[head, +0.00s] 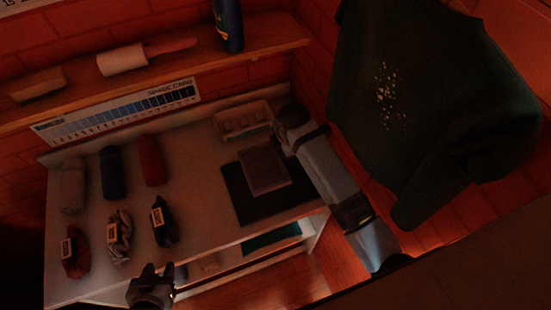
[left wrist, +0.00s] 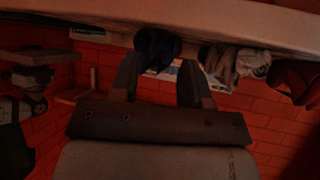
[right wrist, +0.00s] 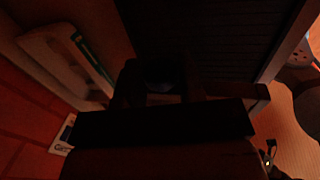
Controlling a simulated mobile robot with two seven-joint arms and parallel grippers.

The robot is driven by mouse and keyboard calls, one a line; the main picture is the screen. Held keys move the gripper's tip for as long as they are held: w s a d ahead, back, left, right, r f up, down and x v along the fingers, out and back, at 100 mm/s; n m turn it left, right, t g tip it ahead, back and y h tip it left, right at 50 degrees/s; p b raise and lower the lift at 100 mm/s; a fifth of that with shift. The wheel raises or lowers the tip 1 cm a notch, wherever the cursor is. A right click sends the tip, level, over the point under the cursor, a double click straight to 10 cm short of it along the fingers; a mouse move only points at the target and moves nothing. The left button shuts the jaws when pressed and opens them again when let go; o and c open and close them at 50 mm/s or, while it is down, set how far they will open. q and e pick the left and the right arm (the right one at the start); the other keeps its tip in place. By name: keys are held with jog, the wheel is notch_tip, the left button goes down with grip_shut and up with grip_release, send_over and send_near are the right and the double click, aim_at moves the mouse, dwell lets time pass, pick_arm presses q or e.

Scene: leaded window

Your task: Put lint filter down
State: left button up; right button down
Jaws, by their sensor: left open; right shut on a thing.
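The lint filter (head: 264,168) is a flat grey rectangular panel with a lighter frame, over the dark mat (head: 238,193) on the white tabletop. My right gripper (head: 284,150) is shut on its right edge. In the right wrist view the panel (right wrist: 205,35) is dark and finely ridged, beyond the fingers (right wrist: 163,88); the grip is in deep shadow. I cannot tell whether the filter touches the mat. My left gripper (head: 157,275) is open and empty in front of the table's front edge. Its spread fingers show in the left wrist view (left wrist: 160,75).
Rolled cloths (head: 112,172) and tagged cloth bundles (head: 162,222) occupy the table's left half. A pale tray (head: 225,127) stands at the back. A shelf (head: 190,64) runs above it, holding a roller and a blue bottle. A dark garment (head: 415,100) hangs at right.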

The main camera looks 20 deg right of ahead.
aim_at(286, 162)
jog(key=shift+s+f, duration=0.6)
jog(key=shift+f, duration=0.35)
jog(key=f, duration=0.4)
jog(key=shift+w+f+p, duration=0.2)
jog(key=shift+w+p, duration=0.1)
jog(key=shift+p, duration=0.05)
pick_arm(q)
jog(key=shift+s+d+f, duration=0.1)
jog(key=shift+s+d, duration=0.05)
jog(key=shift+s, duration=0.35)
pick_arm(e)
jog(key=shift+s+f, duration=0.1)
jog(key=c, duration=1.1)
grip_release()
jog(key=shift+f, duration=0.1)
jog(key=shift+o, duration=0.3)
pick_arm(q)
jog(key=shift+s, duration=0.1)
